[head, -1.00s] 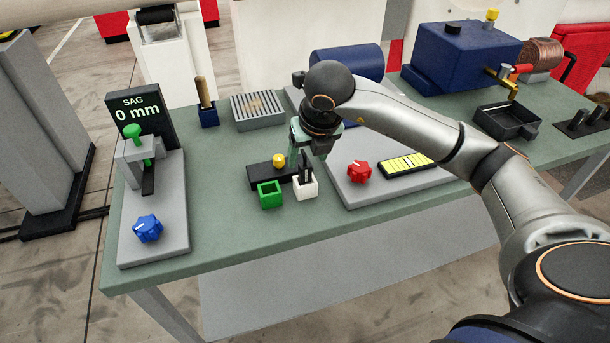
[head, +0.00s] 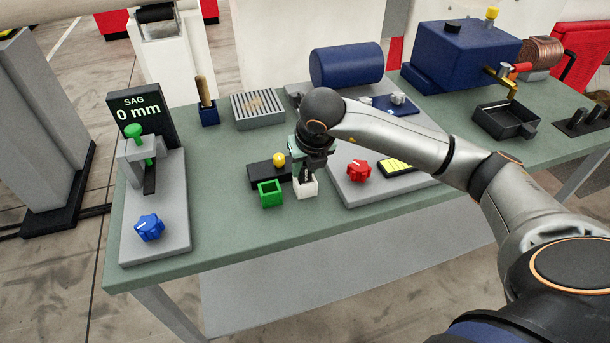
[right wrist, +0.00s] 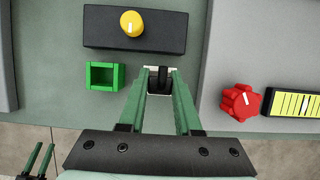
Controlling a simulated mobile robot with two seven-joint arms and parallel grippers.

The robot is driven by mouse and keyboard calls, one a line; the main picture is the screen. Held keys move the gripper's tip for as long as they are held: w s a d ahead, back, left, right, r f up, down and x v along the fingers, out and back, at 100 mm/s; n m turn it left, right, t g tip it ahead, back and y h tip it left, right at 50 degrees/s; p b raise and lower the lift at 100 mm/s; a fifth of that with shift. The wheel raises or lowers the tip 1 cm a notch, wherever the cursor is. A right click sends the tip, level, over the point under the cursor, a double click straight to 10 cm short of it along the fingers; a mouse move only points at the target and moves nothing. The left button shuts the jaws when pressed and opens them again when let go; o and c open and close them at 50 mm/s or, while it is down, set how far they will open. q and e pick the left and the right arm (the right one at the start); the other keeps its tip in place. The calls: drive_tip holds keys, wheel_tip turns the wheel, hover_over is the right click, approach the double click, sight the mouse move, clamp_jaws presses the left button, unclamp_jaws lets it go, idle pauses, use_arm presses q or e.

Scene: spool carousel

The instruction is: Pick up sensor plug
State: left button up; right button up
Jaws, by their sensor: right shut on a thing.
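The dark sensor plug (right wrist: 159,79) stands in a small white socket block (head: 307,190) on the table. My right gripper (head: 306,177) comes down over the block from above. In the right wrist view its green fingers (right wrist: 159,74) are closed on both sides of the plug. The plug is mostly hidden by the fingers in the head view. At the lower left of the right wrist view, my left gripper (right wrist: 43,148) shows small, its two fingers apart and empty, off the table. It is not in the head view.
A green open box (head: 270,195) stands just left of the socket. Behind it is a black block (head: 262,172) with a yellow knob (head: 279,159). A red knob (head: 359,171) sits on the grey plate to the right. The front table strip is clear.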

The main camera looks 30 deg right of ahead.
clamp_jaws()
drive_tip(key=shift+r, duration=0.1)
